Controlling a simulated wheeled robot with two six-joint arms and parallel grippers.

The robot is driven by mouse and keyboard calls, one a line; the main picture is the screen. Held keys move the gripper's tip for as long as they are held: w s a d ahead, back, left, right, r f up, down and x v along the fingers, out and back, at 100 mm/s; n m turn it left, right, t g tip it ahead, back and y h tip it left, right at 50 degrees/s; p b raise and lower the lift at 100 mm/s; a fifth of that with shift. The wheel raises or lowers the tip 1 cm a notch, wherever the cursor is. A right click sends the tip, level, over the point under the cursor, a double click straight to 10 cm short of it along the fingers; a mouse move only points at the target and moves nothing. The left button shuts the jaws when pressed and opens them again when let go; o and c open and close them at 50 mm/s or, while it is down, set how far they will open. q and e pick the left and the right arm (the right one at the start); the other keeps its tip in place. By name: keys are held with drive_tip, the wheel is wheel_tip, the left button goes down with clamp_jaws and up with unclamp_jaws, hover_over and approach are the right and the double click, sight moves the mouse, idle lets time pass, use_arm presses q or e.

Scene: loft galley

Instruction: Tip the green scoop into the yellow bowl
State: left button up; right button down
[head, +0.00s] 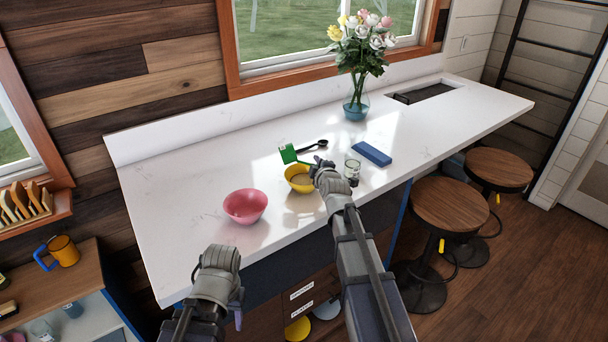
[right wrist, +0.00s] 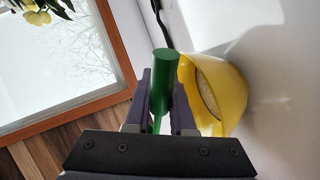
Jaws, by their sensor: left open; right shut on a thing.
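The green scoop (head: 288,153) is held above the back left rim of the yellow bowl (head: 291,185), its handle running right to my right gripper (head: 319,166). My right gripper is shut on that handle. In the right wrist view the green handle (right wrist: 162,72) stands between the fingers, beside the yellow bowl (right wrist: 236,85). Pale, grainy-looking stuff lies in the bowl. I cannot tell whether the scoop holds anything; its inside is not clear. My left gripper (head: 237,312) is open and empty, low in front of the counter's front edge.
A pink bowl (head: 245,206) stands left of the yellow bowl on the white counter (head: 180,190). A black spoon (head: 314,146) lies behind. A glass (head: 352,168) and a blue block (head: 372,153) are to the right. A flower vase (head: 356,106) stands farther back. The counter's left part is clear.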

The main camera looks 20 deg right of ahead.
sight(284, 158)
drive_tip(key=shift+a+f+n, duration=0.3)
drive_tip(key=shift+a+n, duration=0.1)
drive_tip(key=shift+r+n+h, duration=0.3)
drive_tip(key=shift+r, duration=0.1)
drive_tip(key=a+n+h, duration=0.1)
drive_tip(key=a+n, duration=0.1)
drive_tip(key=n, duration=0.1)
drive_tip(key=a+r+n+t+h+b, duration=0.1)
drive_tip(key=a+n, duration=0.1)
drive_tip(key=n, duration=0.1)
drive_tip(key=a+r+n+h+b, duration=0.1)
drive_tip(key=a+n, duration=0.1)
drive_tip(key=n, duration=0.1)
drive_tip(key=shift+w+a+r+t, duration=0.1)
drive_tip(key=shift+a+r+t, duration=0.05)
drive_tip(key=shift+a+t, duration=0.25)
drive_tip(key=shift+a+r+n, duration=0.3)
drive_tip(key=shift+a+n, duration=0.05)
drive_tip(key=shift+n, duration=0.15)
drive_tip(key=shift+a+r+n+t, duration=0.15)
drive_tip(key=shift+a+r+n, duration=0.05)
drive_tip(key=shift+a+n, duration=0.2)
drive_tip(key=shift+a+r+n+t, duration=0.15)
drive_tip(key=shift+a+n, duration=0.15)
drive_tip(key=shift+a, duration=0.2)
